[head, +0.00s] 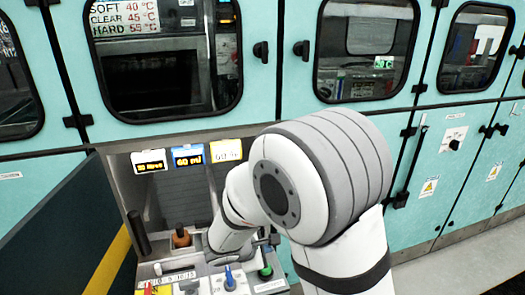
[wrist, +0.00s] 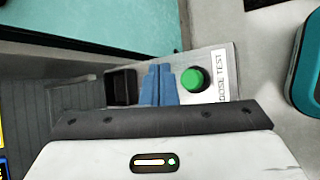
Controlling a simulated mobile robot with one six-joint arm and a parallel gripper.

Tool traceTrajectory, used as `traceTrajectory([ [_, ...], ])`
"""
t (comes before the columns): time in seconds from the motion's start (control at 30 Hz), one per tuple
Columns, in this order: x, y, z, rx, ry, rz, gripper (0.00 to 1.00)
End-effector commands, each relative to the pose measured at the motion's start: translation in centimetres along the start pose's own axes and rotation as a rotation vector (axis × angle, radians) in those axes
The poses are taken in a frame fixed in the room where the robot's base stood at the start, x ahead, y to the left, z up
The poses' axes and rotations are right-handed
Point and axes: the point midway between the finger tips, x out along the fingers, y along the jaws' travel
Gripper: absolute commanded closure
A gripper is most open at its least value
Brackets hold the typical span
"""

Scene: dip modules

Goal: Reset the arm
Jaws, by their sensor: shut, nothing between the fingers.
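My gripper (wrist: 159,70) shows in the wrist view as two blue fingers pressed together, with nothing between them. The fingers stand over a grey control panel (wrist: 226,62), between a black square part (wrist: 121,87) and a green round button (wrist: 192,80). A label reading "DOSE TEST" (wrist: 221,75) is beside the button. I cannot tell whether the fingertips touch the panel. In the head view my arm (head: 232,225) reaches down to the panel, and its bulk hides part of the cabinet. The green button also shows in the head view (head: 265,272).
Three small displays (head: 187,156) stand behind. A dark open door (head: 70,235) with a yellow stripe is at left. Teal cabinets (head: 275,110) with windows line the back; floor shows at right.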

Motion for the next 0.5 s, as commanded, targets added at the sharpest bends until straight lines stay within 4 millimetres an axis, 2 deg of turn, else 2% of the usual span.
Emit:
traceTrajectory([
  [0.17,-1.9,-0.3,7.0,0.258,-0.036,-0.119,1.00],
  [0.3,-4.6,-2.2,13.8,0.581,-0.059,-0.272,1.00],
  [0.4,-6.9,-4.0,17.4,0.811,-0.058,-0.377,1.00],
  [0.5,-9.5,-5.7,20.1,1.038,-0.041,-0.474,1.00],
])
